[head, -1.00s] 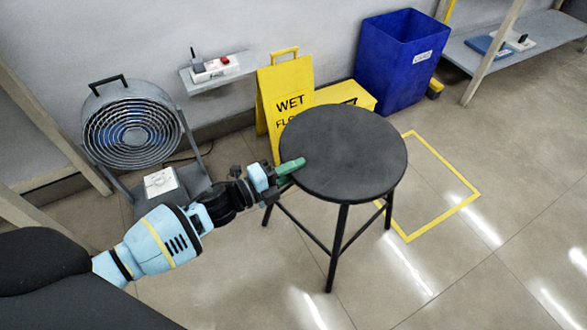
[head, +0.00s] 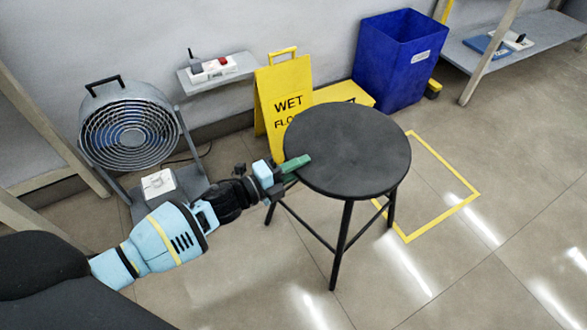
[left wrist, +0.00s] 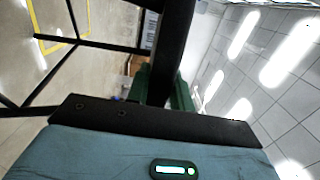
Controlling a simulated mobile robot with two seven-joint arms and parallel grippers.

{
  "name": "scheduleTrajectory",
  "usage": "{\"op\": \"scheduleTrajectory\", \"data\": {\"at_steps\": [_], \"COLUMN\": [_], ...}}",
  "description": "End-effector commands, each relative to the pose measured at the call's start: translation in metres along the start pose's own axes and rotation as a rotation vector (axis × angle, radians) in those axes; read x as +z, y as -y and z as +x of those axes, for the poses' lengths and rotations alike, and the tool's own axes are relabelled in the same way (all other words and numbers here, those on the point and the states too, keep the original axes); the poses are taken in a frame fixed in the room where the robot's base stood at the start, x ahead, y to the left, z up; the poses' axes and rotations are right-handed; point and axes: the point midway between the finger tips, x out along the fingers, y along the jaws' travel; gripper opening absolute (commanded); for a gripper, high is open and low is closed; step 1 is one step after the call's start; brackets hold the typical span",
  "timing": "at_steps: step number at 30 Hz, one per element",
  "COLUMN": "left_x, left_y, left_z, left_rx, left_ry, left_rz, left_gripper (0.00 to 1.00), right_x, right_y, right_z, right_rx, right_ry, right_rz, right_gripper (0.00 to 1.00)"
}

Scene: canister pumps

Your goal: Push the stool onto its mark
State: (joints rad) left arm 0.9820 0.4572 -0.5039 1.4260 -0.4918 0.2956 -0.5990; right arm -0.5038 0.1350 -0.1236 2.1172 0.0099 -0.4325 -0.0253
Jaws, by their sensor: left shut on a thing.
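The black round stool (head: 348,150) stands upright on its legs in the middle of the head view. Its mark, a yellow outline (head: 444,217) on the floor, lies to the right of the stool, and the seat and legs hide its left part. My left gripper (head: 295,164) is shut on the left edge of the seat, with a green finger over the top. In the left wrist view the dark seat edge (left wrist: 172,50) runs between the green fingers, and part of the yellow outline (left wrist: 58,40) shows at upper left. My right gripper is out of view.
A yellow wet-floor sign (head: 285,98) and a blue bin (head: 398,62) stand behind the stool by the wall. A grey fan (head: 128,135) stands at the left. A low shelf (head: 530,42) is at the upper right. The floor right of the mark is clear.

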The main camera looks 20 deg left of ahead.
Motion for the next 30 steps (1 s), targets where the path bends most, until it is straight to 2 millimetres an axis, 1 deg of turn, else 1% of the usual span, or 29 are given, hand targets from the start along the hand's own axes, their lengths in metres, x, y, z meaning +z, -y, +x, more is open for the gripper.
{"op": "scheduleTrajectory", "data": {"at_steps": [1, 18, 30], "left_x": [0.0, -0.001, -0.001], "left_y": [0.002, 0.002, 0.002], "left_z": [0.004, 0.032, 0.034], "left_rx": [-0.005, -0.004, -0.004], "left_ry": [-0.001, -0.003, -0.002], "left_rz": [0.0, -0.001, 0.0], "left_gripper": [0.0, 0.0, 0.0], "right_x": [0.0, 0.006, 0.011], "right_y": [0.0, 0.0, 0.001], "right_z": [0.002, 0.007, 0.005], "right_rx": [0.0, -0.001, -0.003], "right_ry": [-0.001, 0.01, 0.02], "right_rz": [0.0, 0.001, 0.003], "right_gripper": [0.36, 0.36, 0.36]}}
